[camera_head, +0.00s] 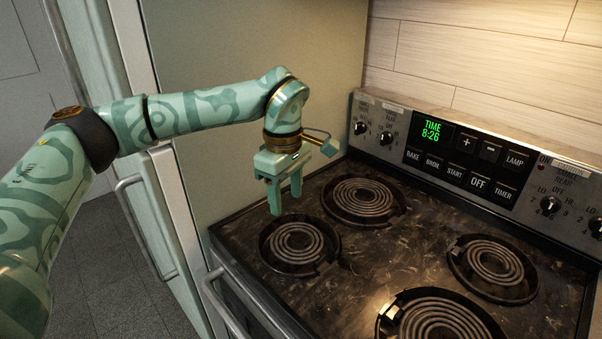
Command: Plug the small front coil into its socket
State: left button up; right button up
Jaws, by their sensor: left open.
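The small front coil (297,243) is a dark spiral in the front left burner pan of the stove. A small piece shows at the pan's right edge, close to the coil. I cannot tell whether the coil's end sits in a socket there. My left gripper (285,201) hangs above the far left part of this coil with its fingers pointing down. Its two green fingers are apart, with nothing visible between them. The fingertips look clear of the coil. My right gripper is not in view.
The stove's dark cooktop (375,262) also bears a back left coil (362,198), a back right coil (492,268) and a front right coil (440,325). The control panel (470,150) rises behind. A tall pale green panel (250,60) stands left of the stove.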

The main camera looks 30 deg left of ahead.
pick_arm(q)
jog(key=b, duration=0.2)
send_over(286, 251)
notch_tip(286, 251, down, 4)
notch_tip(286, 251, down, 10)
jog(key=shift+s+d+f+b, duration=0.1)
jog(key=shift+f+b, duration=0.1)
jog(key=shift+b, duration=1.05)
jog(key=shift+f, duration=0.6)
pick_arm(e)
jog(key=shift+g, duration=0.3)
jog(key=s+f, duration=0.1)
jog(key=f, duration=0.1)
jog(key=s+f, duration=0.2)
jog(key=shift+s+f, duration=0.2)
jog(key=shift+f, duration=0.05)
pick_arm(q)
jog(key=c, duration=0.8)
